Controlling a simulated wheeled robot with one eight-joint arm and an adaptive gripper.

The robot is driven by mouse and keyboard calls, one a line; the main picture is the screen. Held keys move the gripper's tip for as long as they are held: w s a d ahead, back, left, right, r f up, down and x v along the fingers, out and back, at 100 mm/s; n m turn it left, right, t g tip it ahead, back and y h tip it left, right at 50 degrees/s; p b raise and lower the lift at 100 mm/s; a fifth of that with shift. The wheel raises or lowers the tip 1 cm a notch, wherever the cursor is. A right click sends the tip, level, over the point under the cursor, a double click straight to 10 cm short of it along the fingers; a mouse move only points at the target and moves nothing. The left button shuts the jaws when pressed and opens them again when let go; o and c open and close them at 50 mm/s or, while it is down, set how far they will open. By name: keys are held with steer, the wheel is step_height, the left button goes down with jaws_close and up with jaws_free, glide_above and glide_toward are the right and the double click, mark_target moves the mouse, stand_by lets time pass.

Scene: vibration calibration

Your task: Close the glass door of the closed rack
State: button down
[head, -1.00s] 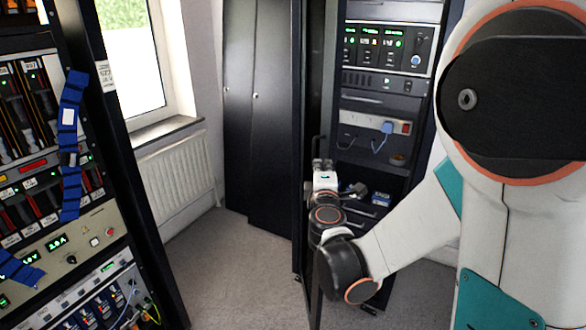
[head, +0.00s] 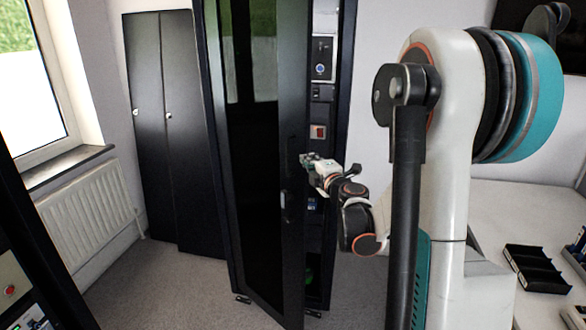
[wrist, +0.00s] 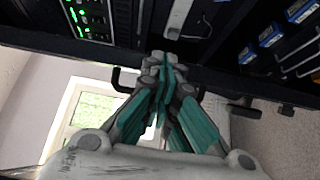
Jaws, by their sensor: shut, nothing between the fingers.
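The dark glass door (head: 255,130) of the rack stands partly open in the middle of the head view. Its free edge is on the right, and a gap shows the lit equipment inside the rack (head: 345,60). My gripper (head: 308,160) is at that free edge, at mid height, and holds nothing. I cannot tell from here whether it touches the door. In the wrist view my gripper (wrist: 163,62) is shut, its teal fingers together, in front of a dark bar and the rack's equipment (wrist: 90,20).
Black cabinets (head: 162,120) stand left of the rack, with a radiator (head: 92,215) under the window. Another rack (head: 35,270) is at the lower left. A white table (head: 510,215) with black trays (head: 535,268) is at the right. Floor between is clear.

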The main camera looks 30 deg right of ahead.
steer(key=shift+w+d, duration=1.45)
steer(key=shift+d, duration=1.8)
steer(key=shift+w+d, duration=1.5)
steer(key=shift+d, duration=1.8)
steer(key=shift+w+d, duration=1.45)
steer(key=shift+d, duration=1.9)
